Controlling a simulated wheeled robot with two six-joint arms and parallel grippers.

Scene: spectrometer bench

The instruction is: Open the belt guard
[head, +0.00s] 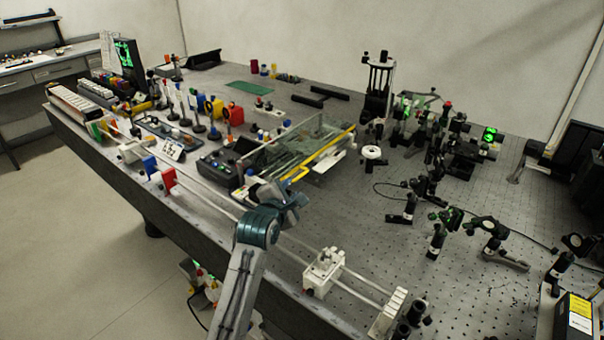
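What looks like the belt guard is a clear panel (302,142) with a yellow edge bar (325,153), near the middle of the bench in the head view. Whether it lies flat or is tilted is hard to tell. My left arm comes up from the bottom of the picture. Its teal wrist and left gripper (268,190) are at the near left end of the yellow bar. The fingers are small and partly hidden by the wrist, so I cannot tell whether they touch the bar. My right gripper is not in view.
A long rail with a white carriage (323,271) and a white end block (388,312) runs along the bench's near edge. A black control box (222,168) stands left of the guard. Optics posts (437,238) crowd the right. A dark perforated bench (350,215) shows bare between.

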